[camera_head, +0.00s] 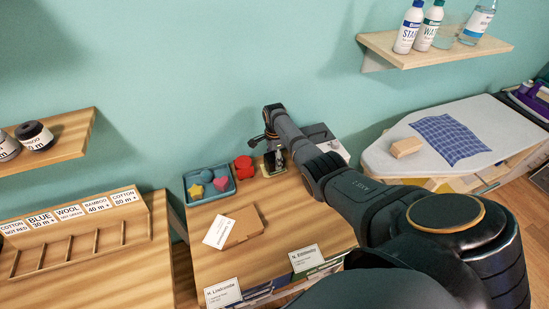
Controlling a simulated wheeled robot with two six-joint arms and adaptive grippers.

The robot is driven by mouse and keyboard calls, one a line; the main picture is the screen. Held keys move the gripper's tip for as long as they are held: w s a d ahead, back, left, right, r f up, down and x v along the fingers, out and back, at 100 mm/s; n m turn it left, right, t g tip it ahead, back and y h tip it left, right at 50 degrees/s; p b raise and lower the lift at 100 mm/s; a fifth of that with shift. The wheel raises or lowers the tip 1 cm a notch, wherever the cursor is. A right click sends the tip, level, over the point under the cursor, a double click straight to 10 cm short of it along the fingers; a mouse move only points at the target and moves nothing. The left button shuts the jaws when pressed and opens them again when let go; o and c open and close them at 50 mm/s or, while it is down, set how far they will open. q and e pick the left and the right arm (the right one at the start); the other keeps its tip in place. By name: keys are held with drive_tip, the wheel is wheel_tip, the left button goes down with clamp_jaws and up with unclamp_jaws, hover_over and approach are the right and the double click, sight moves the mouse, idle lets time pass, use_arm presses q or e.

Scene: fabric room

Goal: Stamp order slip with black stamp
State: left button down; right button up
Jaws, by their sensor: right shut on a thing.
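My right gripper (270,137) is at the back of the wooden table, at the far end of my long dark arm. It is shut on a small dark thing that I take for the black stamp; the gripper mostly hides it. A small pad-like thing (274,167) lies on the table just below the gripper; whether the stamp touches it I cannot tell. A white paper slip (218,232) lies tilted on the left side of a flat brown board (247,225), in front and left of the gripper. My left gripper is not in view.
A blue tray (209,198) of colored shapes and a red shape (244,167) stand left of my gripper. Name cards (223,294) (306,258) are at the table's front edge. An ironing board (485,120) is at right. The middle of the table right of the board is bare.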

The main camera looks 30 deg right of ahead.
drive_tip(key=shift+f+p, duration=0.1)
drive_tip(key=shift+p, duration=0.5)
idle(1.9)
wheel_tip(320, 180, up, 6)
drive_tip(key=p, duration=0.6)
drive_tip(key=shift+r+p, duration=0.25)
drive_tip(key=shift+p, duration=0.05)
drive_tip(key=shift+f, duration=0.2)
